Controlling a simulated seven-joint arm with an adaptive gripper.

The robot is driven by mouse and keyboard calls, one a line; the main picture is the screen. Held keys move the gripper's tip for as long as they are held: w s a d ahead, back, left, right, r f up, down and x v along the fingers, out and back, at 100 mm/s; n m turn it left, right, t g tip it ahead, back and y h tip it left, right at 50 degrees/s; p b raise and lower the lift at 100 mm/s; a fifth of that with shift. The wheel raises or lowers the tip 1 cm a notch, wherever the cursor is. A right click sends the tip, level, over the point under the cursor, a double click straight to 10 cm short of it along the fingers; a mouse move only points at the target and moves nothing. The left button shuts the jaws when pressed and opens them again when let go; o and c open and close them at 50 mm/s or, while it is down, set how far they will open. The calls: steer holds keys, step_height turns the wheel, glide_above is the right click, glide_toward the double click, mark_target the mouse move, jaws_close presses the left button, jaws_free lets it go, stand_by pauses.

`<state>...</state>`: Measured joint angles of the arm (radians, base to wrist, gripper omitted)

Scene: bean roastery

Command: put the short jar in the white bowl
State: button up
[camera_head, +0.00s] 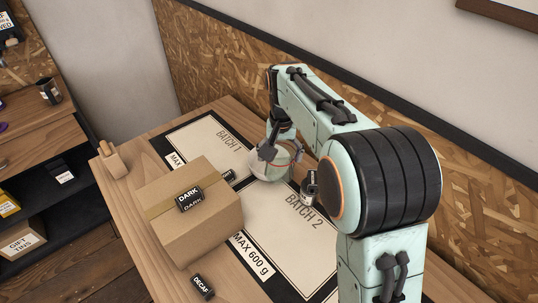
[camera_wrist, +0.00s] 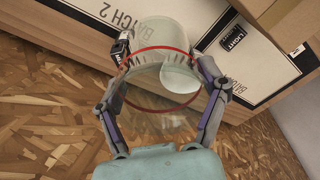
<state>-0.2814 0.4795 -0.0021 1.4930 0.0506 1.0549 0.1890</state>
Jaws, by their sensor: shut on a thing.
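The jar (camera_wrist: 147,72), clear glass with a red ring around it, is between the two fingers of my gripper (camera_wrist: 165,64) in the wrist view. My gripper is shut on it. In the head view my gripper (camera_head: 276,152) is at the pale glass jar (camera_head: 268,172), near the border between the two batch mats. The fingers partly hide it. I cannot tell whether its base touches the table. I cannot make out a white bowl in either view; the cardboard box and my arm hide part of the table.
A cardboard box (camera_head: 190,222) with a DARK label block stands left of the jar. A small dark-and-metal item (camera_head: 311,186) is close on the jar's right. A DECAF block (camera_head: 202,287) lies near the front. The BATCH 2 mat (camera_head: 285,240) is largely bare.

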steer(key=w+a+f, duration=0.3)
steer(key=w+f, duration=0.9)
steer(key=w, duration=0.1)
steer(key=shift+a+f, duration=0.35)
steer(key=shift+f, duration=0.05)
